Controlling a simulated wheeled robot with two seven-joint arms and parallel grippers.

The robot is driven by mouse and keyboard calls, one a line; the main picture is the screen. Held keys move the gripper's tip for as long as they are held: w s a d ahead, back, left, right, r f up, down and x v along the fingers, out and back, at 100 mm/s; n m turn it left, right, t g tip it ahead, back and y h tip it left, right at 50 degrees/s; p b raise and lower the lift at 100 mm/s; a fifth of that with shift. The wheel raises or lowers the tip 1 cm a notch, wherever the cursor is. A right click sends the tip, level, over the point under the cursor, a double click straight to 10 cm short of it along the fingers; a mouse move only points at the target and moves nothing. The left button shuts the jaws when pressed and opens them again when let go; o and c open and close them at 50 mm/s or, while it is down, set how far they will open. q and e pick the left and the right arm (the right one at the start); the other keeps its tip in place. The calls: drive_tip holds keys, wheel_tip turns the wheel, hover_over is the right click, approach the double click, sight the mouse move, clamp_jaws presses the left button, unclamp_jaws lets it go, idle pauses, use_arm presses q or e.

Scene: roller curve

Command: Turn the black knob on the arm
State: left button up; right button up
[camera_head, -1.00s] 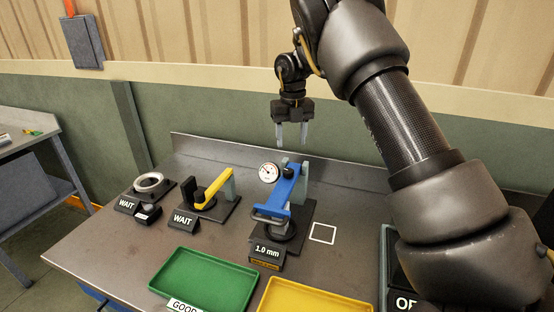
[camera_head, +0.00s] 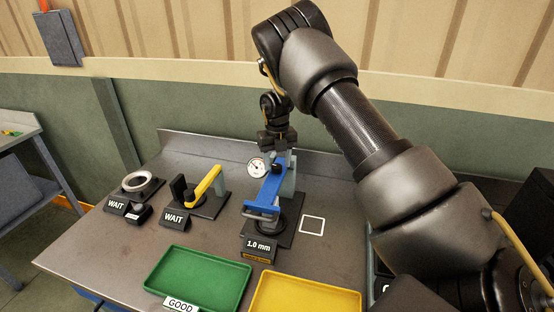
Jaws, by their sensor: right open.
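The blue arm (camera_head: 267,189) belongs to a fixture with a round white dial gauge (camera_head: 257,167) on its left and a "1.0 mm" sign (camera_head: 259,249) in front. The black knob (camera_head: 279,162) sits near the far, upper end of the blue arm. My right gripper (camera_head: 279,155) points down right over the knob. It is open, with its fingers partly hidden among the fixture's parts. I cannot tell whether the fingers touch the knob. My left gripper is not in view.
Left of the fixture stand a yellow-armed device (camera_head: 208,184) and a ring device (camera_head: 139,183), both with "WAIT" signs. In front lie a green tray (camera_head: 198,308) marked "GOOD" and a yellow tray (camera_head: 305,276). A white square outline (camera_head: 312,225) marks bare table on the right.

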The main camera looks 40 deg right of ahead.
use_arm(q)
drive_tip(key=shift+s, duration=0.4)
use_arm(e)
drive_tip(key=shift+w+f, duration=0.1)
drive_tip(key=shift+f, duration=0.2)
drive_tip(key=c, duration=1)
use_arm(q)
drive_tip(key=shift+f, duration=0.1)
use_arm(e)
drive_tip(key=shift+n, duration=0.3)
drive_tip(key=n+b, duration=0.1)
drive_tip(key=n, duration=0.3)
drive_tip(key=n+b, duration=0.1)
drive_tip(key=n, duration=0.9)
drive_tip(key=shift+b, duration=0.4)
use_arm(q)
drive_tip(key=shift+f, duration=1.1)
use_arm(e)
drive_tip(key=shift+n, duration=1.5)
